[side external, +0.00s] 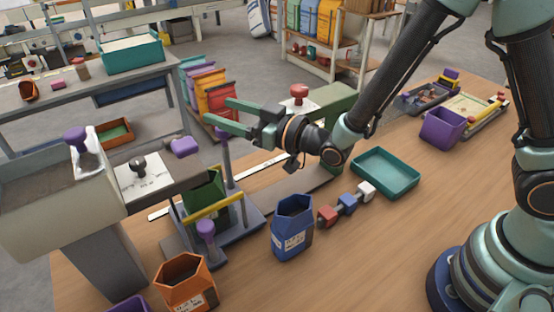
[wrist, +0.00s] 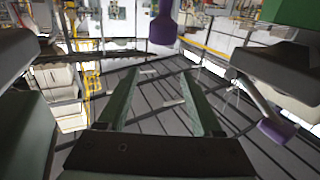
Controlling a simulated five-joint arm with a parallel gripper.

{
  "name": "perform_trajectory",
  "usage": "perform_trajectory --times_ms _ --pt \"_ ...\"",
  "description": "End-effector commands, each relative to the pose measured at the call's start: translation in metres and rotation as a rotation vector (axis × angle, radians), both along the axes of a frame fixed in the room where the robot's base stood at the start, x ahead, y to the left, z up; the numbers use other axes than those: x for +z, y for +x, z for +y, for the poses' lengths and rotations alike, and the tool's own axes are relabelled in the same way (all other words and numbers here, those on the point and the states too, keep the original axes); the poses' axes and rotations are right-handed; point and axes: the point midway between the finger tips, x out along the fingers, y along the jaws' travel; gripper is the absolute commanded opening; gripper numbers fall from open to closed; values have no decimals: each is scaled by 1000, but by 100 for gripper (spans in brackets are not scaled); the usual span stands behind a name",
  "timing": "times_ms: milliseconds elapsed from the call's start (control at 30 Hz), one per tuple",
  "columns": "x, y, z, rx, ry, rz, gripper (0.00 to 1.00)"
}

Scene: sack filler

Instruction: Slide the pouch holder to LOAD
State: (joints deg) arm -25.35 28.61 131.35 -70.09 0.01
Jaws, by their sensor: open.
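The pouch holder (side external: 254,220) is a grey sled with a yellow bar, standing beneath the filler's arm in the side view. A dark green pouch (side external: 203,193) stands upright in it. My gripper (side external: 216,109) is open and empty, pointing left above and behind the holder, near the tall post. In the wrist view its two green fingers (wrist: 161,72) are spread with nothing between them. I cannot read a LOAD mark.
The filler (side external: 55,205) stands left, with purple knobs (side external: 184,147). A pale rail strip (side external: 255,168) runs behind the holder. A blue pouch (side external: 292,228), an orange pouch (side external: 184,283), coloured blocks (side external: 347,204) and a teal tray (side external: 386,172) sit on the table.

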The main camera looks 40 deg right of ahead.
Motion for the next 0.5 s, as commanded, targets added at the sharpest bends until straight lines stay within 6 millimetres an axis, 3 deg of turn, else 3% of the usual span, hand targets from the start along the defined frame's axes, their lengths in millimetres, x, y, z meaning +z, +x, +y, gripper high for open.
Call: perform_trajectory --times_ms 200,500 --pt "16 0 0 0 0 0 67" --pt "19 0 0 0 -1 2 67"
